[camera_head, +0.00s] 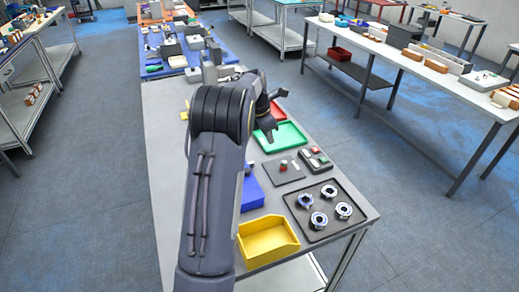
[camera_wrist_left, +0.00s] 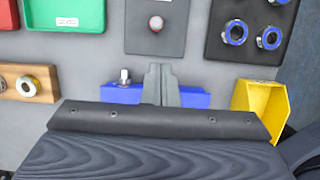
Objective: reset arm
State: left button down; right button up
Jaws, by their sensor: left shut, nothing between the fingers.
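My left arm (camera_head: 215,170) reaches in from the bottom of the head view over the table (camera_head: 165,130). My right gripper is not in view.
A yellow bin (camera_head: 267,241) and a black plate (camera_head: 322,222) with several metal rings are at the table's near end. A dark pad (camera_head: 284,175) lies beyond them. A red tray (camera_head: 275,108) sits behind the green one.

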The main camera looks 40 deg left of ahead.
pick_arm(q)
jog(key=shift+w+d+r, duration=0.35)
jog(key=shift+w+r, duration=0.3)
jog(key=shift+r, duration=0.05)
jog(key=s+d+r+m+t+h+b, duration=0.1)
jog(key=s+d+r+m, duration=0.2)
jog(key=s+d+m, duration=0.6)
jog(key=s+d+r+m+t+h+b, duration=0.15)
jog(key=s+d+r+m, duration=0.4)
jog(key=s, duration=0.55)
jog(key=s+d+f+m, duration=0.4)
jog(key=s+d+m, duration=0.1)
jog(key=s+m, duration=0.1)
jog(key=s+d+f+m, duration=0.4)
jog(key=s+d+m, duration=0.1)
jog(key=s+m, duration=0.2)
jog(key=shift+s+f+m, duration=0.25)
jog(key=shift+m, duration=0.4)
jog(key=shift+a+t, duration=0.15)
jog(key=shift+t, duration=0.1)
